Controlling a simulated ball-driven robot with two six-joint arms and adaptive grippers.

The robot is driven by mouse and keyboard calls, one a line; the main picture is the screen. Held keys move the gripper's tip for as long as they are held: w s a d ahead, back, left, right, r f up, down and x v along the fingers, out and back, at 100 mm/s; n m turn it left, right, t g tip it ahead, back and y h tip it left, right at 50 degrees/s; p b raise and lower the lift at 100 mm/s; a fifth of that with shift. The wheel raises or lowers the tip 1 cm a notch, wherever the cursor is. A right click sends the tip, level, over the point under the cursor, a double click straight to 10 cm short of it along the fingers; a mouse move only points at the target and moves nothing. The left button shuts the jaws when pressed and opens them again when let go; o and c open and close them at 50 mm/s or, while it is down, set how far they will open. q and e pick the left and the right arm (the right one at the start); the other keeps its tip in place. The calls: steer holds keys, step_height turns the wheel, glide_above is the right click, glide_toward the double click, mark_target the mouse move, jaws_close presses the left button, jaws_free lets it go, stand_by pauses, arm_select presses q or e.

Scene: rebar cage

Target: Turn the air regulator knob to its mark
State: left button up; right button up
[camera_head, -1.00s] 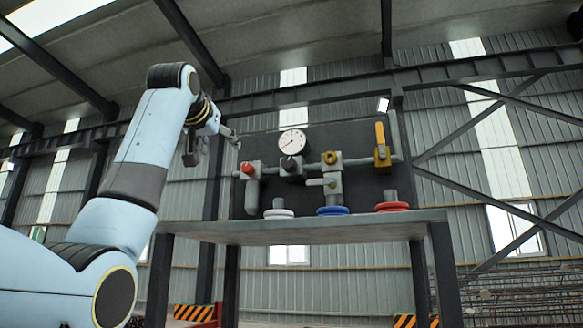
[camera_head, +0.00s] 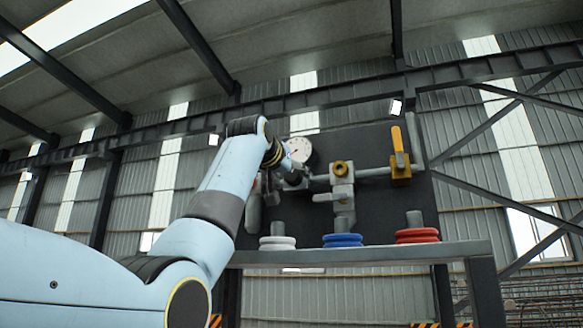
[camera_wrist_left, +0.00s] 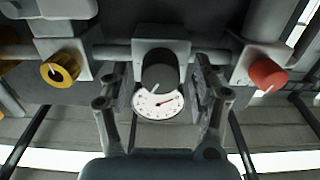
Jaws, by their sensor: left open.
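The black air regulator knob (camera_wrist_left: 158,72) is on a grey block in the middle of the left wrist view, with a white line on its face. The round white gauge (camera_wrist_left: 160,104) with a red needle shows just beyond it; it is partly hidden behind my arm in the head view (camera_head: 299,149). My left gripper (camera_wrist_left: 160,78) is open, with one finger on each side of the knob and a visible gap to both. I cannot tell how far the fingertips reach along the knob. In the head view my wrist hides most of the knob.
A red knob (camera_wrist_left: 267,74) and a yellow ring-shaped knob (camera_wrist_left: 60,70) flank the regulator on the same pipe. A yellow lever valve (camera_head: 400,155) stands to the right. White (camera_head: 277,243), blue (camera_head: 343,240) and red (camera_head: 417,235) discs sit on the bench (camera_head: 370,254) below.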

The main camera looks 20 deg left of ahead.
arm_select(q)
steer(key=shift+w, duration=0.45)
steer(key=shift+c, duration=2.5)
steer(key=c, duration=0.7)
steer(key=shift+o, duration=0.2)
arm_select(e)
steer(key=shift+r, duration=0.3)
